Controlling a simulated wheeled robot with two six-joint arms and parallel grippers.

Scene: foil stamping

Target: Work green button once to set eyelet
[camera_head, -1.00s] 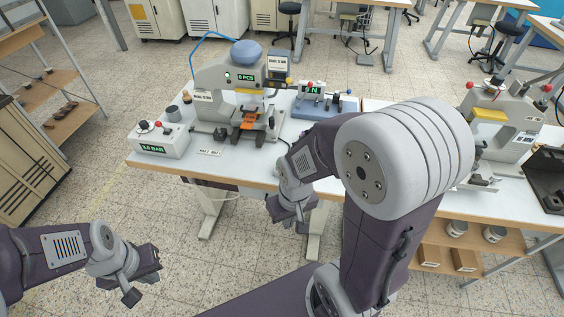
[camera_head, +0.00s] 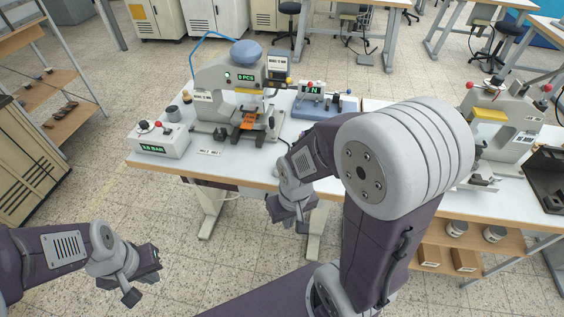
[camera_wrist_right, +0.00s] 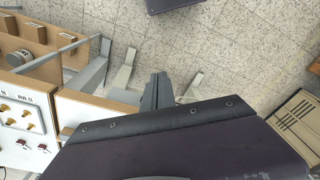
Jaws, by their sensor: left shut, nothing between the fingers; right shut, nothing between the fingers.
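The grey press (camera_head: 215,80) with a blue domed top stands on the white bench. A small green round spot (camera_head: 228,77), possibly the button, shows on its upper body beside a green counter display (camera_head: 246,77). An orange piece (camera_head: 249,120) lies under the press head; I cannot make out an eyelet. My right gripper (camera_head: 288,210) is shut and empty, pointing down in front of the bench edge, apart from the press. Its closed fingers (camera_wrist_right: 158,92) show in the right wrist view above the floor. My left gripper (camera_head: 140,282) is shut and empty over the floor at lower left.
A white control box (camera_head: 160,138) with knobs and a display stands left of the press. A blue-grey force gauge unit (camera_head: 322,103) is to its right. A second press (camera_head: 505,125) stands further right. The bench front edge (camera_head: 225,185) lies between my grippers and the press.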

